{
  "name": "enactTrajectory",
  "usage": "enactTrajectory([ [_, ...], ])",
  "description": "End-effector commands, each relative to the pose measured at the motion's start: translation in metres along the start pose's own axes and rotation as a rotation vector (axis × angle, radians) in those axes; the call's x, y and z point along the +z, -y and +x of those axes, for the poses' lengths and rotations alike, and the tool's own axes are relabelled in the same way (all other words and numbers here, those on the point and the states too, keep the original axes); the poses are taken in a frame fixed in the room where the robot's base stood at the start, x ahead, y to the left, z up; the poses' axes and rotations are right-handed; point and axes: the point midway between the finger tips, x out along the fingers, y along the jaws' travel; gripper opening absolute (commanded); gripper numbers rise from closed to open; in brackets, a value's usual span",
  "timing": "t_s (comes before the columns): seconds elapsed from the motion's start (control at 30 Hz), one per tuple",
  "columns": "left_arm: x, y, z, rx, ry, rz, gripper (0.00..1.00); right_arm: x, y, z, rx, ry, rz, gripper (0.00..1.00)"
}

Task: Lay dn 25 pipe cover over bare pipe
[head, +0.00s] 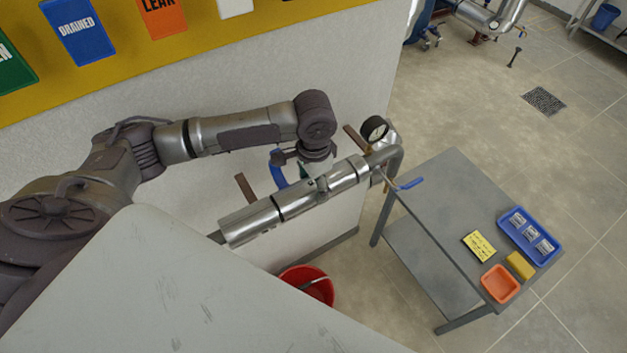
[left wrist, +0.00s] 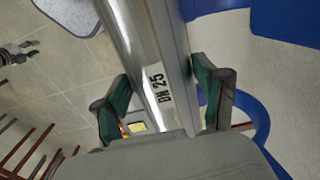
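A shiny metal pipe cover labelled DN 25 (left wrist: 160,84) lies between the two green-padded fingers of my left gripper (left wrist: 164,98) in the left wrist view. The fingers press its sides, and the palm hides its near end. In the head view my left gripper (head: 312,162) is at the silvery pipe run (head: 250,222) beside the wall. The run has jointed metal cover sections and ends in an elbow on the right. A short dark bare pipe end (head: 216,237) shows at its left. I cannot tell which section is the held cover. My right gripper is out of view.
A grey table (head: 440,205) to the right carries a blue tray (head: 548,252), an orange tray (head: 500,284), a yellow sponge and a note. A red bucket (head: 307,284) stands on the floor below.

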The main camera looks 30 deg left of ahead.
Motion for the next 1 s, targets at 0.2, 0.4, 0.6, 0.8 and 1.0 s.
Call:
enactTrajectory([
  [0.2, 0.0, 0.0, 0.0, 0.001, 0.0, 0.0, 0.98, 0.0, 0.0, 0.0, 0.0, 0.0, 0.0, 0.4],
  [0.4, 0.0, 0.0, 0.0, 0.001, 0.001, 0.0, 0.98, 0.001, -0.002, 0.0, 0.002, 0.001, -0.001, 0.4],
  [0.6, -0.001, 0.0, -0.015, 0.0, -0.002, 0.0, 0.98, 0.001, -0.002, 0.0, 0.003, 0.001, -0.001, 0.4],
  [0.8, -0.001, 0.0, -0.056, 0.0, -0.004, 0.001, 0.98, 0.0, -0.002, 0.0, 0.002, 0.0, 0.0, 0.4],
  [1.0, -0.001, 0.0, -0.096, 0.0, -0.003, 0.001, 0.98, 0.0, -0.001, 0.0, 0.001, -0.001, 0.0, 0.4],
])
